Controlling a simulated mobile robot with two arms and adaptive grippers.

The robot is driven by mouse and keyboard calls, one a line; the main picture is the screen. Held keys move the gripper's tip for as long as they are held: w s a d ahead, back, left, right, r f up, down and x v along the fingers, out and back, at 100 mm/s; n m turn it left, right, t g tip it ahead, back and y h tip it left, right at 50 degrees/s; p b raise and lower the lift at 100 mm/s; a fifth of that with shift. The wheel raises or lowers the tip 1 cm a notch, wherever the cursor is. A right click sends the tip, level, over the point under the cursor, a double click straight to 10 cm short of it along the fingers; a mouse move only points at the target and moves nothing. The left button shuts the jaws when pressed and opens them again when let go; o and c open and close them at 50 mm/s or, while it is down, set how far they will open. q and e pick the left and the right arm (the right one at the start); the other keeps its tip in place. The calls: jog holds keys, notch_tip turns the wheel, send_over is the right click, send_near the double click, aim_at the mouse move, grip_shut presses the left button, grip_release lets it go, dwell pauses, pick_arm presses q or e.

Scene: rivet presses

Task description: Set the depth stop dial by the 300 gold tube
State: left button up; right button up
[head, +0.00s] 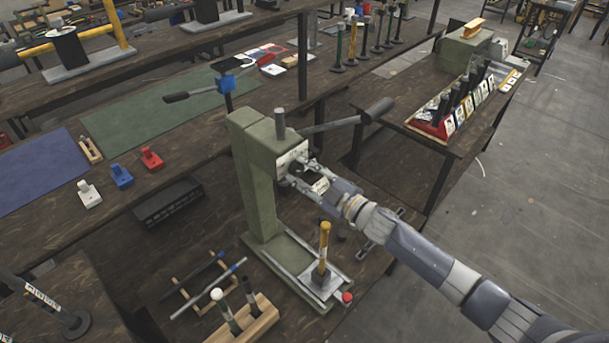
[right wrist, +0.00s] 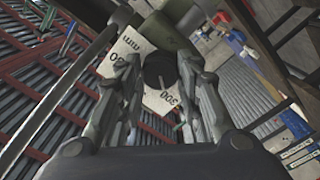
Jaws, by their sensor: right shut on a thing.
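The green press (head: 258,190) stands on the near bench, with a white scale plate (head: 291,154) on its face. A gold tube (head: 324,243) stands upright on the press base; no number on it is readable. My right gripper (head: 301,174) is at the plate, shut on the black dial (right wrist: 160,70). In the right wrist view the fingers are on either side of the dial. The plate there (right wrist: 142,48) shows "mm" and "300", with another number partly hidden. My left gripper is not in view.
The press lever (head: 345,122) sticks out to the right above my right arm. A wooden rack (head: 250,325) with dark tubes stands at the front left of the press. Red, blue and white small blocks (head: 122,176) sit on the bench behind.

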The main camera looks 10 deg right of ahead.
jog(key=shift+n, duration=0.6)
jog(key=o, duration=1.1)
jog(key=shift+c, duration=0.2)
jog(key=v, duration=1.2)
